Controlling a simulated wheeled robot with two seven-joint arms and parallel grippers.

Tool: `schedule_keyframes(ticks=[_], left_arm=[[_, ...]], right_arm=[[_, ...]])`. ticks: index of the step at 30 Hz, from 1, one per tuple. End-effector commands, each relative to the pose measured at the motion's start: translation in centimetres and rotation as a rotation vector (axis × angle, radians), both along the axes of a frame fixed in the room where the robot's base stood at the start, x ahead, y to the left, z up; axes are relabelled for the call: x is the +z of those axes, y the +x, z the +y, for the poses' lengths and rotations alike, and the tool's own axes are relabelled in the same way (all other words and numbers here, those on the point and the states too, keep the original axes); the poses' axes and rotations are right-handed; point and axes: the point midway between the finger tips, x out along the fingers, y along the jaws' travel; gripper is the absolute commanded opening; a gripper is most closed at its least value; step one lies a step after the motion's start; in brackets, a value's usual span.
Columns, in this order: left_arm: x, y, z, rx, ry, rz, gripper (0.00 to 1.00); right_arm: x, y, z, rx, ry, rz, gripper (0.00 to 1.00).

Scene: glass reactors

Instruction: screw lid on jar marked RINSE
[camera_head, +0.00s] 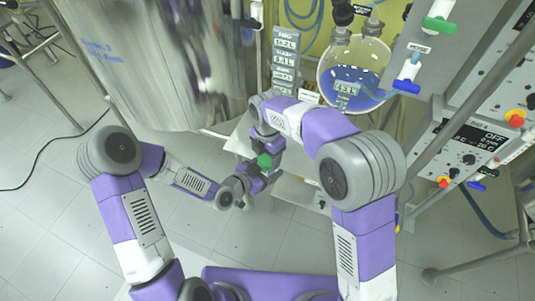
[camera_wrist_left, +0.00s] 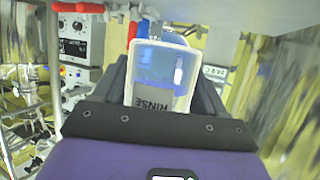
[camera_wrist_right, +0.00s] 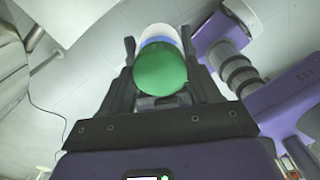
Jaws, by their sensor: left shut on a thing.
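The jar marked RINSE (camera_wrist_left: 160,88) is clear with a grey label, and my left gripper (camera_wrist_left: 162,75) is shut on it. In the right wrist view, the jar's white and blue body (camera_wrist_right: 158,35) shows just beyond the green lid (camera_wrist_right: 160,72). The lid is also visible in the head view (camera_head: 265,161). It lines up with the jar's end; whether it is seated or threaded I cannot tell. My right gripper (camera_wrist_right: 160,48) has a finger on each side of the lid; whether they press on it is unclear. In the head view, both grippers meet around the lid, and the jar is mostly hidden.
A large steel vessel (camera_head: 170,70) stands at the back left. A round glass reactor with blue liquid (camera_head: 355,75) hangs at the back right. Control panels (camera_head: 475,145) and metal posts line the right side.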

Motion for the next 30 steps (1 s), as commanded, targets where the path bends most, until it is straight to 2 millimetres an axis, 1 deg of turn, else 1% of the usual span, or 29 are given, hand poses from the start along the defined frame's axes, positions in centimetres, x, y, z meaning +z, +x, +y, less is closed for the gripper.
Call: schedule_keyframes(ticks=[1, 3, 4, 8, 11, 15, 19, 22, 30], left_arm=[[0.06, 0.01, -0.02, 0.000, -0.001, -0.002, 0.00], [0.06, 0.00, -0.03, 0.000, 0.000, -0.001, 0.00], [0.06, 0.00, -0.03, 0.000, 0.000, -0.001, 0.00], [0.06, 0.00, -0.03, -0.001, 0.000, -0.001, 0.00], [0.05, 0.00, -0.04, -0.001, 0.000, -0.001, 0.00], [0.05, -0.01, -0.04, -0.001, 0.000, -0.001, 0.00], [0.04, -0.01, -0.04, -0.001, 0.000, -0.001, 0.00], [0.03, -0.02, -0.05, -0.001, 0.000, -0.001, 0.00], [0.02, -0.03, -0.05, -0.002, 0.000, 0.000, 0.00]], right_arm=[[0.03, 0.02, 0.01, 0.000, 0.001, -0.001, 0.38], [0.04, 0.02, 0.01, 0.000, 0.001, -0.001, 0.27], [0.04, 0.02, 0.01, 0.000, 0.001, -0.001, 0.25], [0.04, 0.03, 0.01, -0.046, 0.001, -0.001, 0.25], [0.05, 0.03, 0.01, -0.171, 0.002, -0.001, 0.25], [0.04, 0.04, 0.02, -0.386, 0.002, -0.001, 0.25], [0.03, 0.04, 0.02, -0.522, 0.003, -0.001, 0.25], [0.03, 0.05, 0.02, -0.565, 0.003, -0.001, 0.25], [0.04, 0.06, 0.02, -0.568, 0.003, -0.001, 0.25]])
